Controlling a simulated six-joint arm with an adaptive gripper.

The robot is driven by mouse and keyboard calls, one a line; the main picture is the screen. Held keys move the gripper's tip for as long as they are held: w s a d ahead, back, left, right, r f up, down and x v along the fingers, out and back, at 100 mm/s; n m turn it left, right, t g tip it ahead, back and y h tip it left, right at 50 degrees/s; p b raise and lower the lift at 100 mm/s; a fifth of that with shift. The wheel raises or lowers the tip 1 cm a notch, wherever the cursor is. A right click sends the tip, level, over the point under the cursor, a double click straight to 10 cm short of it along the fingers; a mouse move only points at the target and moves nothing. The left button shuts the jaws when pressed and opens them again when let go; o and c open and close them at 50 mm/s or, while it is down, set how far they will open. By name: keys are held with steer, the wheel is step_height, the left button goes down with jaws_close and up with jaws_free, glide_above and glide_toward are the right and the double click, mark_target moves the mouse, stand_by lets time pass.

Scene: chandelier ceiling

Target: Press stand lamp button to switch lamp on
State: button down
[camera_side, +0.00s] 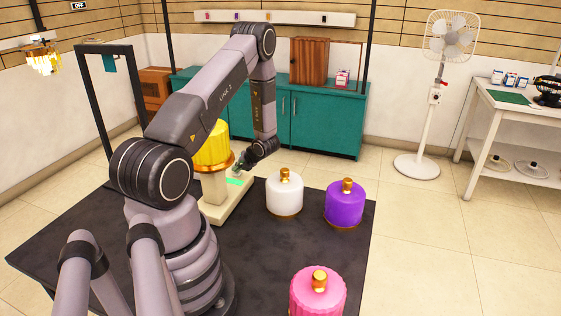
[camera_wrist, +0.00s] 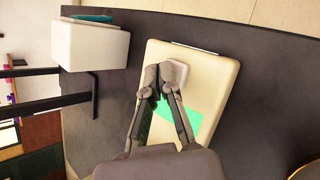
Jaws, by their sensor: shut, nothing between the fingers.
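The stand lamp has a yellow shade (camera_side: 212,146) with a gold rim, above a cream post and a flat cream base (camera_side: 229,204). In the wrist view the cream base (camera_wrist: 213,82) lies under my gripper, with a bright green patch (camera_wrist: 199,115) on it. A small pale raised piece (camera_wrist: 183,66), possibly the button, sits beside my fingertips. My gripper (camera_wrist: 160,75) is shut and empty, pointing down at the base; it also shows in the side view (camera_side: 242,166). I cannot tell whether the fingertips touch the pale piece. I cannot tell whether the lamp is lit.
White (camera_side: 284,193), purple (camera_side: 345,204) and pink (camera_side: 318,294) shades with gold knobs stand right of the lamp on the dark mat (camera_side: 260,270). A white box (camera_wrist: 90,45) and black frame bars lie left in the wrist view. A teal cabinet (camera_side: 325,120) stands behind.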

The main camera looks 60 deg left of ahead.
steer(key=shift+r, duration=0.1)
stand_by(0.3)
steer(key=shift+r, duration=0.3)
steer(key=shift+r, duration=3.05)
